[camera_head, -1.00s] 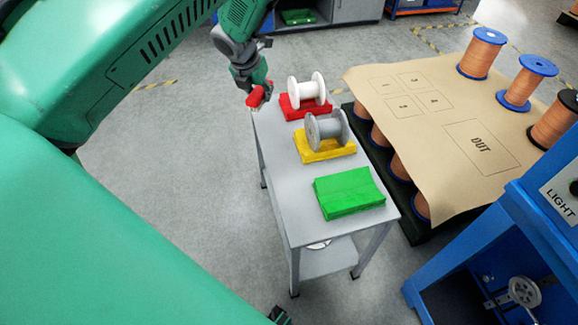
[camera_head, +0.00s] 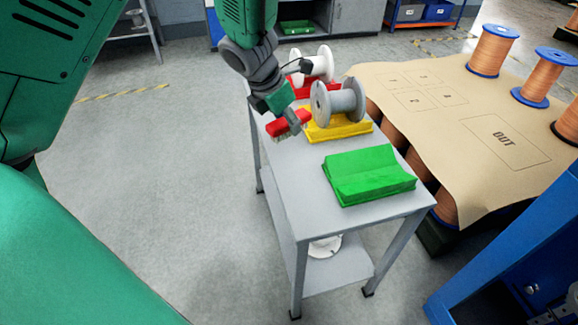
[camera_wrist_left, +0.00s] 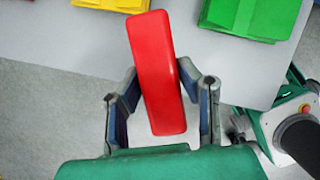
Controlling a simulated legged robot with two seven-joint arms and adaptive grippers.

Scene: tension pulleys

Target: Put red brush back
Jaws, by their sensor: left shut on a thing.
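The red brush (camera_head: 288,124) is held by my left gripper (camera_head: 286,117) over the left edge of the grey table (camera_head: 298,201), beside the yellow block. Its bristles point down. In the left wrist view the red back of the brush (camera_wrist_left: 156,70) lies between the two fingers of the left gripper (camera_wrist_left: 160,105), which are shut on it. The brush's far end overlaps the table top in that view. My right gripper is not in view.
A green block (camera_head: 368,176) lies at the table's near end. A yellow block (camera_head: 340,127) bears a grey spool (camera_head: 340,101); behind it a red block (camera_head: 318,88) bears a white spool (camera_head: 312,62). A brown-covered pallet (camera_head: 455,120) with copper spools stands right.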

